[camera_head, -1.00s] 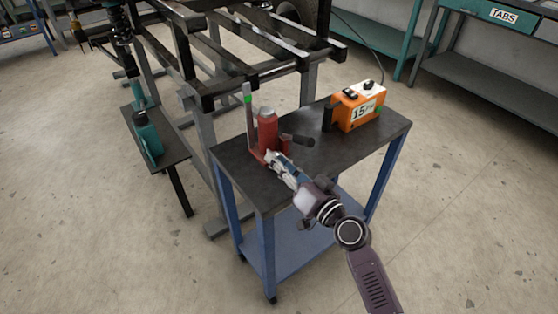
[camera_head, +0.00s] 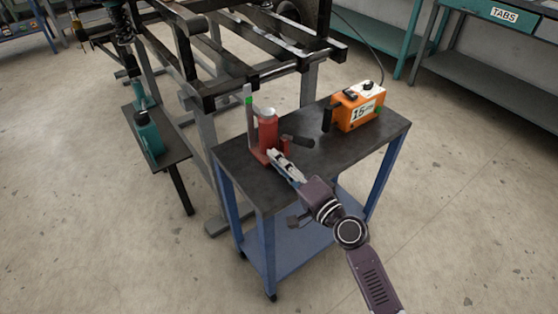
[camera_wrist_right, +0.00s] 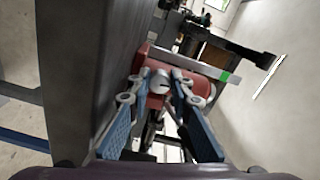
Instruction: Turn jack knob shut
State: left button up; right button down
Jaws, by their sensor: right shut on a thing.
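The red jack (camera_head: 267,130) stands upright on the dark top of a blue-legged cart, and it also shows in the right wrist view (camera_wrist_right: 152,99). A small grey knob (camera_wrist_right: 160,80) is on the jack's side facing my right gripper. My right gripper (camera_head: 276,157) reaches in from the lower right, low at the jack's base. In the wrist view its two fingers (camera_wrist_right: 158,84) are on either side of the knob, shut on it. The knob is hidden behind the fingers in the head view. My left gripper is not in view.
An orange box (camera_head: 357,107) with a dial stands on the cart's top (camera_head: 335,158), right of the jack. A dark metal frame (camera_head: 262,72) rises behind, and teal tools (camera_head: 149,136) sit on a side shelf.

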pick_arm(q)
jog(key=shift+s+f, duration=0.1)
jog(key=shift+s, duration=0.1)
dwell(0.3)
pick_arm(e)
jog(key=c, duration=1.7)
grip_release()
jog(key=shift+c, duration=0.2)
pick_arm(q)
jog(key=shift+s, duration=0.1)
pick_arm(e)
jog(key=shift+f, duration=0.1)
jog(key=shift+f, duration=0.1)
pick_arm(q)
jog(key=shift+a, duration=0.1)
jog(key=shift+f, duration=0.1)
pick_arm(e)
jog(key=shift+f, duration=0.1)
